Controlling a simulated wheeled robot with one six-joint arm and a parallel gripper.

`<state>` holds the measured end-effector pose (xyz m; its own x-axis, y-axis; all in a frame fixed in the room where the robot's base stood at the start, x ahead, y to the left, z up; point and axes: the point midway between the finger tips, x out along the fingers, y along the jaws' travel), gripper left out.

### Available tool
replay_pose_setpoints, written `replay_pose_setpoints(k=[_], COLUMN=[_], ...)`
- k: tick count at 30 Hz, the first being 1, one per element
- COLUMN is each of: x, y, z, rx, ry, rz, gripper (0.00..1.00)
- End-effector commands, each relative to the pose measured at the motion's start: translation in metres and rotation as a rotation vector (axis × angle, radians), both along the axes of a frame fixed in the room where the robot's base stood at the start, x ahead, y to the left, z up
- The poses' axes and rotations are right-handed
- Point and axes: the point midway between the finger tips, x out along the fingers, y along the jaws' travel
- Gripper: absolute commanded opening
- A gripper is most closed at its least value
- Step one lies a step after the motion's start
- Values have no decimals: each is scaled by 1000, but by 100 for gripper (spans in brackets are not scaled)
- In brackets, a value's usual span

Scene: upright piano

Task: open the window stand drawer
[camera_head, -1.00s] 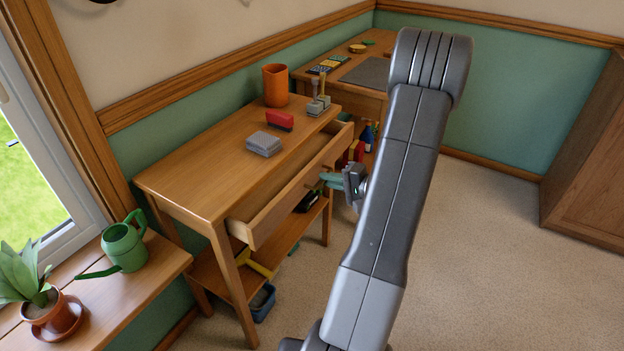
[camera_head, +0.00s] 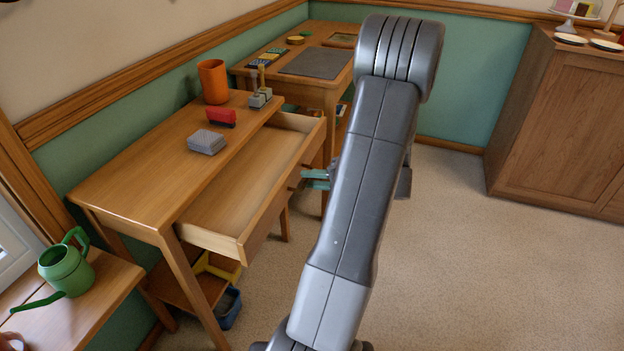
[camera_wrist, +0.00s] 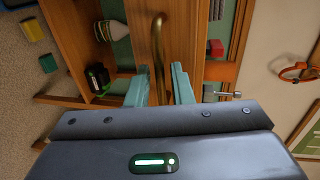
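The drawer (camera_head: 222,238) of the wooden stand (camera_head: 150,170) near the window is pulled well out, and its empty-looking inside shows. My gripper (camera_head: 316,180) is at the drawer front, partly hidden by my arm in the head view. In the wrist view, the teal fingers of my gripper (camera_wrist: 160,85) stand apart on either side of a brass bar handle (camera_wrist: 158,45). Gaps show between the handle and both fingers, so the gripper looks open around it.
On the stand are an orange cup (camera_head: 213,82), a red item (camera_head: 221,117) and a grey block (camera_head: 206,141). A green watering can (camera_head: 66,268) is on the ledge at left. A desk (camera_head: 330,60) stands behind. A cabinet (camera_head: 555,130) is at right; carpet between is clear.

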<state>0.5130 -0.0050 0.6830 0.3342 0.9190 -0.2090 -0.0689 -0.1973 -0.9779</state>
Motion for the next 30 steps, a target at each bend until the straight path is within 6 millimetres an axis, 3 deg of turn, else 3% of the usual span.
replay_pose_setpoints(k=[9,14,30], x=[0,-4,-40], y=[0,-11,-112], z=[0,3,26], rx=[0,0,0], ry=[0,0,-1], rz=[0,-2,-3], gripper=[30,30,30])
